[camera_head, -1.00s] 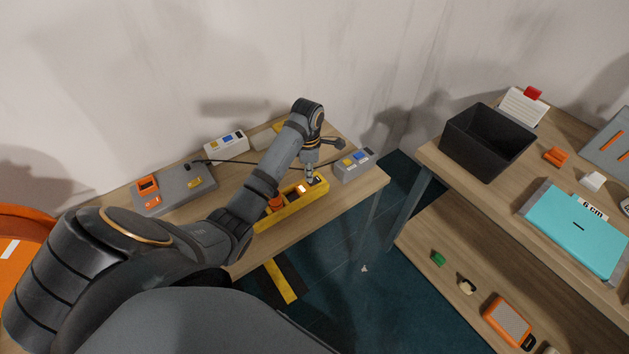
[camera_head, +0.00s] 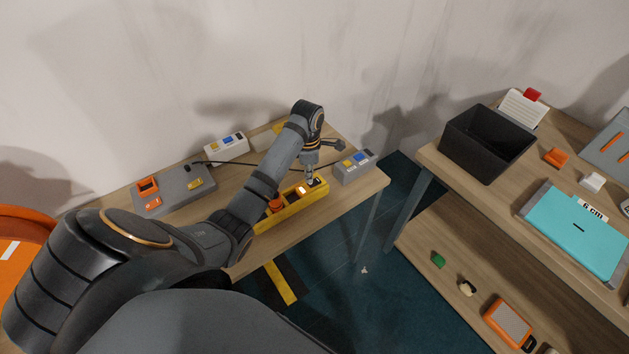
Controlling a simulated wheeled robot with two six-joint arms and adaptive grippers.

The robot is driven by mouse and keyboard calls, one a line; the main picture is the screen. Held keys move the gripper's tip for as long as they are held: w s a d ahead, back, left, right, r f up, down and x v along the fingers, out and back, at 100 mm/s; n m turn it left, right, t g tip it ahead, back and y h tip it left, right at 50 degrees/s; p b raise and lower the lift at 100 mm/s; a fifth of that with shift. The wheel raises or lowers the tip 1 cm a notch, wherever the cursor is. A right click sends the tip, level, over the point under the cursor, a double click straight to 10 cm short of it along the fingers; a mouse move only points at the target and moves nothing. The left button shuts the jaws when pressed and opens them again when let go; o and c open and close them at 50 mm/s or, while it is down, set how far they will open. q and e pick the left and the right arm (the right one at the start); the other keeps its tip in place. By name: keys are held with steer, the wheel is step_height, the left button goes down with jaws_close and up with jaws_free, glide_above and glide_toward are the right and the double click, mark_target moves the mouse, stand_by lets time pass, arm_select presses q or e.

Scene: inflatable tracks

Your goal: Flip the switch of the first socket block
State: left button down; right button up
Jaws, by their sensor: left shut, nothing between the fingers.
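A long yellow block (camera_head: 289,208) lies near the front edge of the left table. On it are an orange knob (camera_head: 276,204), a glowing orange-white switch (camera_head: 300,190) and a dark part at its right end. My left gripper (camera_head: 310,183) is shut and empty, pointing down at that right end. Its fingertips partly hide the dark part, and I cannot tell whether they touch it. A grey block (camera_head: 354,173) with blue and yellow parts sits to its right. A white block (camera_head: 227,149) with coloured parts stands behind my arm. My right gripper is not in view.
A grey panel (camera_head: 180,196) with orange and yellow parts lies at the table's left, and a black cable (camera_head: 232,163) runs behind my arm. A second table at right holds a black bin (camera_head: 488,143) and a turquoise board (camera_head: 572,232). Floor shows between the tables.

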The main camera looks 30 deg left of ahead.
arm_select(q)
steer(key=shift+f, duration=0.4)
stand_by(0.3)
steer(key=shift+f, duration=0.65)
step_height(320, 180, up, 7)
steer(key=p, duration=1)
steer(key=shift+r, duration=0.15)
stand_by(0.3)
steer(key=shift+s+f, duration=0.1)
steer(key=shift+f, duration=0.1)
